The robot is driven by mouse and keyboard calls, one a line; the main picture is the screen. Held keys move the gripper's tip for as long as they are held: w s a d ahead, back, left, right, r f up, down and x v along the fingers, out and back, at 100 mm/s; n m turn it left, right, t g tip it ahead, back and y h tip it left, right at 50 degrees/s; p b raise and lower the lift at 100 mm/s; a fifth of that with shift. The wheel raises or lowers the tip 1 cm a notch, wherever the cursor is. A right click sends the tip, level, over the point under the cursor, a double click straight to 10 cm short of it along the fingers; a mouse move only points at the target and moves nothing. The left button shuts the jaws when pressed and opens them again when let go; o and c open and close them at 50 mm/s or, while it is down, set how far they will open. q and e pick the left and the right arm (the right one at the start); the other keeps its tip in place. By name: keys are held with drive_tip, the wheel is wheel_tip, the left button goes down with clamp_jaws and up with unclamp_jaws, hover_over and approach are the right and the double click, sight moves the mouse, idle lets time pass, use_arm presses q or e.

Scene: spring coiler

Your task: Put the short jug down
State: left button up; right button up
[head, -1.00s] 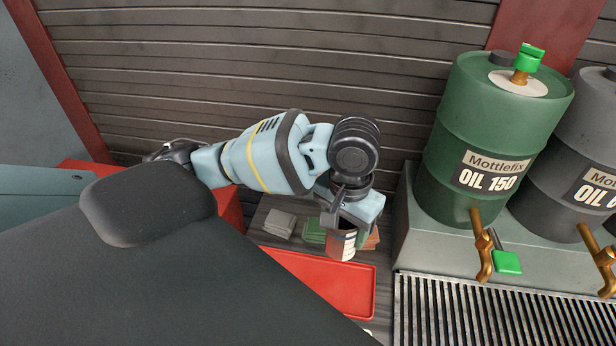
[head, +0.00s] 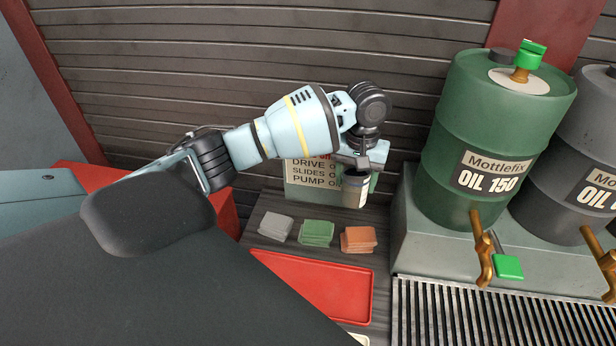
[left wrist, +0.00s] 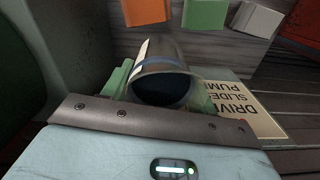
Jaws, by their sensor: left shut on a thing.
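The short jug (head: 354,192) is a small dark metal vessel with a pale marked strip on its side. My left gripper (head: 360,172) is shut on it, in front of the slatted back wall, above and behind the orange cloth stack. In the left wrist view, the jug (left wrist: 163,65) shows its dark open mouth and a bluish band between my green-padded fingers (left wrist: 160,95). Whether its base touches the bench is hard to tell. My right gripper is out of view.
Grey (head: 275,226), green (head: 316,233) and orange (head: 357,239) cloth stacks lie on the wooden bench behind a red tray (head: 320,290), which looks empty. A lettered sign (head: 306,172) stands behind. A green oil drum (head: 490,150) stands right, above a metal grate (head: 480,312).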

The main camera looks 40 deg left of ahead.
use_arm(q)
wheel_tip(320, 180, down, 5)
drive_tip(key=shift+r, duration=0.1)
wheel_tip(320, 180, down, 5)
drive_tip(key=shift+r+b, duration=0.15)
drive_tip(key=shift+b, duration=0.4)
drive_tip(key=shift+f, duration=0.2)
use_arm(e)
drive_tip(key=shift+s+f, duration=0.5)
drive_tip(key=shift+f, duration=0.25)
use_arm(q)
drive_tip(key=shift+f, duration=0.15)
drive_tip(key=o, duration=1.1)
drive_tip(key=shift+c, duration=0.2)
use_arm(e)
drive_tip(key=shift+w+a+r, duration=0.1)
use_arm(q)
wheel_tip(320, 180, up, 11)
drive_tip(key=shift+r+p, duration=0.1)
drive_tip(key=shift+p, duration=0.55)
drive_tip(key=shift+r, duration=0.55)
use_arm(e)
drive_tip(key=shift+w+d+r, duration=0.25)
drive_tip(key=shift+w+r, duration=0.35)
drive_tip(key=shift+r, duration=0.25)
